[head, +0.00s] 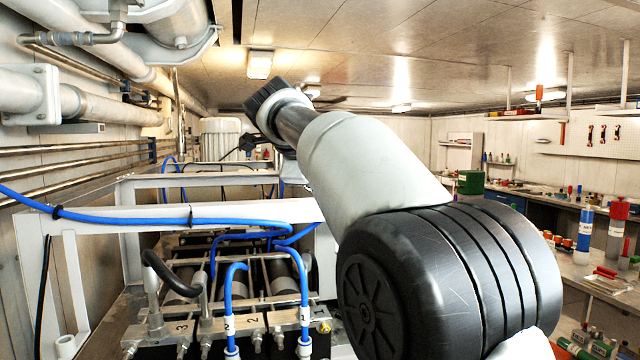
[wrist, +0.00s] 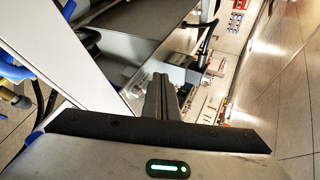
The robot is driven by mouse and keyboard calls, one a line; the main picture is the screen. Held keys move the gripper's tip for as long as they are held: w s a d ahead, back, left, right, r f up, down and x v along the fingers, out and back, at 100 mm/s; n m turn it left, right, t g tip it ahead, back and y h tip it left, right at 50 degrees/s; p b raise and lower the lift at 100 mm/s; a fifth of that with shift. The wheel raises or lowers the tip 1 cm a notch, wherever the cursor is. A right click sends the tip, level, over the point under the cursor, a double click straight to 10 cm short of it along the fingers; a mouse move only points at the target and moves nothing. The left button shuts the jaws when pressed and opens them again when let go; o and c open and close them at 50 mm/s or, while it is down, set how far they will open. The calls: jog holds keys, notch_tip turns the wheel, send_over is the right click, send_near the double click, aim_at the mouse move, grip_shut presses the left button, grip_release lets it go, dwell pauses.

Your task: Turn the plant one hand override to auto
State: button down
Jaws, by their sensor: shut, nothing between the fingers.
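My gripper (wrist: 160,78) shows in the wrist view as dark fingers closed together, with nothing between them. In the head view my arm reaches forward and away over the white frame, and its far end is mostly hidden behind my own arm links. I cannot pick out the plant one hand override or its position in either view.
A white frame (head: 190,215) with blue hoses (head: 110,217) stands front left, with numbered metal fittings (head: 225,325) below. Pipes (head: 95,105) run along the left wall. A workbench (head: 585,265) with bottles and tools stands at right. My arm blocks the middle.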

jog(key=shift+w+a+r, duration=0.1)
jog(key=shift+w, duration=0.45)
jog(key=shift+d, duration=0.2)
dwell(1.1)
